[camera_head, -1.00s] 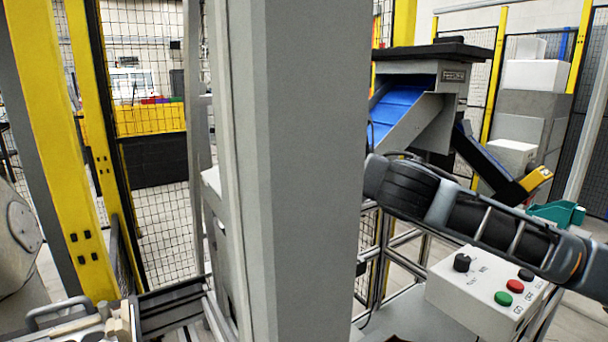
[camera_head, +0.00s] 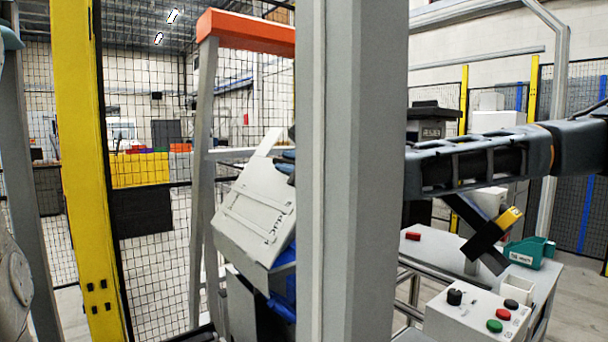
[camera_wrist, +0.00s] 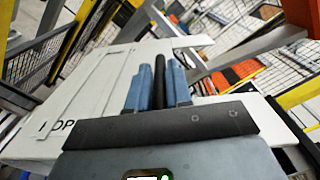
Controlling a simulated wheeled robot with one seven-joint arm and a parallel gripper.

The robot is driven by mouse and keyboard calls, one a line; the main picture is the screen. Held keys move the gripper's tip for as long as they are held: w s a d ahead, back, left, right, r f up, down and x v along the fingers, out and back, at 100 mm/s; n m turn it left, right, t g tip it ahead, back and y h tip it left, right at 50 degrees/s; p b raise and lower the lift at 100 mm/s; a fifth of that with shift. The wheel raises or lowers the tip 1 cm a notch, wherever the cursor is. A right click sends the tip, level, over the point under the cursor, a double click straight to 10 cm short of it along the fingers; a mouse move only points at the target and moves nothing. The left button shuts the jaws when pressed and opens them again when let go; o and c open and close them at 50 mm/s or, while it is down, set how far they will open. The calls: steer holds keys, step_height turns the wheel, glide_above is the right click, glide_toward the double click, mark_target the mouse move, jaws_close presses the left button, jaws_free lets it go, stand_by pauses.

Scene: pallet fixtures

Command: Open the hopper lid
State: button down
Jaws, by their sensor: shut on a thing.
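The hopper lid (camera_head: 254,212) is a pale grey-white plate with dark lettering. It is steeply tilted left of the thick grey column in the head view, with blue hopper parts (camera_head: 285,275) showing below it. The lid (camera_wrist: 95,85) also spreads across the wrist view. My gripper (camera_wrist: 158,72) has its two blue-grey fingers close together over the lid, with narrow dark strips between them. It is shut on the lid, but the exact part between the fingers is hard to make out. In the head view the column hides most of my gripper.
The grey column (camera_head: 352,170) blocks the middle of the head view. A control box (camera_head: 478,315) with red and green buttons stands at lower right, near a teal bin (camera_head: 530,252). A yellow post (camera_head: 85,170) and mesh fencing stand at left. An orange-topped frame (camera_head: 245,30) rises behind the lid.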

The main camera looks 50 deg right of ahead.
steer(key=w+a+r+n, duration=0.1)
steer(key=a+r+n, duration=0.1)
steer(key=a, duration=0.4)
steer(key=shift+w+a, duration=0.15)
stand_by(0.3)
steer(key=c, duration=1.1)
jaws_free()
steer(key=shift+f, duration=0.1)
steer(key=shift+c, duration=0.2)
